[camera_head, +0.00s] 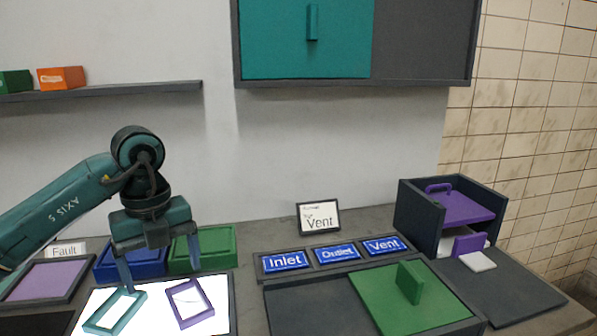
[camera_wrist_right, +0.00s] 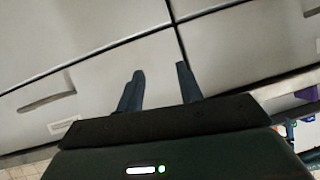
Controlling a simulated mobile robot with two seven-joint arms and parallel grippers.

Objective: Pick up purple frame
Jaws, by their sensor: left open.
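The purple frame (camera_head: 206,297) is a thin rectangular frame lying on the bright white lit panel (camera_head: 228,318). A teal frame (camera_head: 92,323) lies to its left on the same panel. My left gripper (camera_head: 159,268) points down above the panel with its fingers apart and nothing between them. One finger appears over the teal frame and the other beside the top of the purple frame; the exact height above them is hard to tell. My right gripper (camera_wrist_right: 159,88) shows in the right wrist view, open and empty, in front of pale cabinet fronts.
Blue (camera_head: 128,268) and green (camera_head: 218,240) trays stand behind the panel. A purple panel in a dark frame (camera_head: 45,280) lies to the left. Right are Inlet, Outlet and Vent plates (camera_head: 337,253), a green lid with an upright handle (camera_head: 385,305), and a dark open box (camera_head: 420,220).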

